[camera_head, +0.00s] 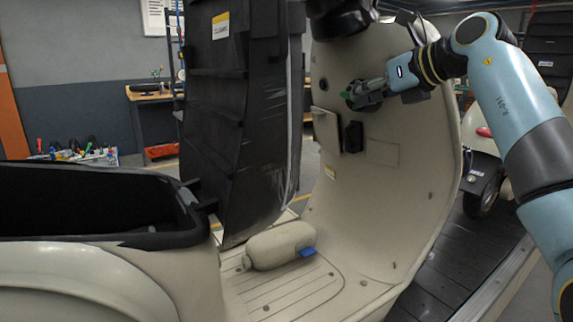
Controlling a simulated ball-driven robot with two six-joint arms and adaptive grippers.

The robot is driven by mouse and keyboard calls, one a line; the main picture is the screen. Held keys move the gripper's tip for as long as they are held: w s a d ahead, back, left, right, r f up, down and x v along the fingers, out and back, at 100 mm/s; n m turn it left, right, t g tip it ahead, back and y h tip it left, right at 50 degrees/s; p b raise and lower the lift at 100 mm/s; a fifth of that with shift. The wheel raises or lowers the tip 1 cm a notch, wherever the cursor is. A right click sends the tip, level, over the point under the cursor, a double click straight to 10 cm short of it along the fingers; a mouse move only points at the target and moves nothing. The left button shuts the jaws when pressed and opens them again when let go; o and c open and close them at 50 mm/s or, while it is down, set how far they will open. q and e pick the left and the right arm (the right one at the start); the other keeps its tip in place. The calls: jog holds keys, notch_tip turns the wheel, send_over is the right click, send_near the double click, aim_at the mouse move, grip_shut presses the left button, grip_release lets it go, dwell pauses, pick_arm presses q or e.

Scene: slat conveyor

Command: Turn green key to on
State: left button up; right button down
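The green key (347,96) shows as a small patch of green at the upper part of the scooter's cream front shield (345,225). My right gripper (360,94) comes in from the right and has its fingertips at the key, close against the shield. The fingers cover most of the key and its lock. Whether they are closed on the key is too small to tell. The key's turn position cannot be read. My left gripper is not in view.
A grey-beige canister (278,246) with a blue tab lies on the scooter's footboard (285,290). A tall black panel (235,120) stands left of the shield. The open seat compartment (95,240) is at the left. A dark slat conveyor (440,290) runs at the right.

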jog(key=shift+w+f, duration=0.1)
jog(key=shift+f, duration=0.2)
dwell(0.4)
jog(key=p+v, duration=0.4)
jog(key=v, duration=0.4)
jog(key=shift+d+r, duration=0.15)
jog(key=shift+r, duration=0.4)
dwell(0.4)
